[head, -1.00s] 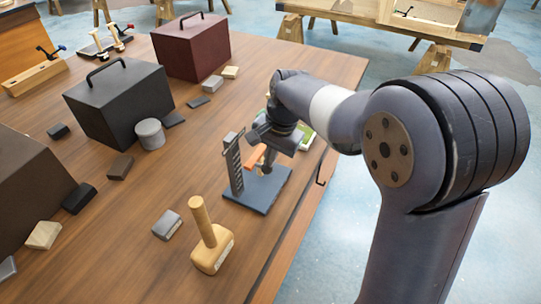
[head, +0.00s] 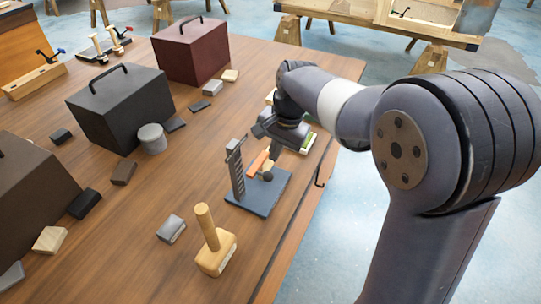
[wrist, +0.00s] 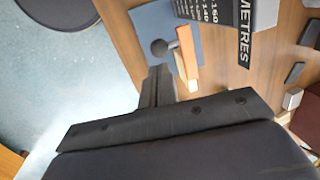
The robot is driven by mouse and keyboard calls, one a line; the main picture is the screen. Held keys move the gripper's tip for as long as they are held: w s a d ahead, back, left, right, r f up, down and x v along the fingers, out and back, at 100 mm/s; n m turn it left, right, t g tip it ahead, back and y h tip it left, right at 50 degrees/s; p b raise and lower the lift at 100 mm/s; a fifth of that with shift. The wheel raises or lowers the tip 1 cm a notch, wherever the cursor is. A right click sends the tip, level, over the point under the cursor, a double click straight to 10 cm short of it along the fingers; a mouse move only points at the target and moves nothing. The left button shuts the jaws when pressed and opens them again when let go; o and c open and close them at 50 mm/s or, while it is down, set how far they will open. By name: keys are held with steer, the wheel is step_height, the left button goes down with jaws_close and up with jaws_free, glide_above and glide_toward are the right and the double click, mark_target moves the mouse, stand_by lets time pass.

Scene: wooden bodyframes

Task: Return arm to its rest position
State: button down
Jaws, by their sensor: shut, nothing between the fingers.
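My arm reaches over the right edge of the wooden table, with the wrist bent down. My gripper (head: 276,148) is above the back of a blue-grey stand (head: 258,203). In the wrist view its dark fingers (wrist: 158,84) are together with nothing between them. The stand has an upright dark scale (head: 236,172), lettered "METRES" in the wrist view, an orange bar (head: 257,162) and a dark round knob (head: 267,176). The fingertips appear near the knob and bar; I cannot tell the exact gap.
A wooden mallet (head: 216,243) and a grey block (head: 171,229) are in front of the stand. A black box (head: 118,110), a maroon box (head: 190,52), a grey cylinder (head: 152,138) and several small blocks are to the left. Blue floor (head: 345,215) lies right of the table.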

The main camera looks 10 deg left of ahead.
mark_target(269, 173)
step_height(269, 173, up, 8)
steer(key=d, duration=0.1)
steer(key=shift+s+d+b, duration=0.15)
steer(key=shift+d+b, duration=0.15)
steer(key=shift+d, duration=0.1)
steer(key=f, duration=0.4)
steer(key=a+f, duration=0.1)
steer(key=f, duration=0.3)
steer(key=a+f+b, duration=0.1)
steer(key=f, duration=0.3)
steer(key=shift+w+a+f, duration=0.2)
steer(key=shift+a, duration=0.05)
steer(key=shift+a+f+b, duration=0.15)
steer(key=shift+f+b, duration=0.6)
steer(key=shift+f, duration=0.05)
steer(key=shift+r+p, duration=0.35)
steer(key=shift+r, duration=0.35)
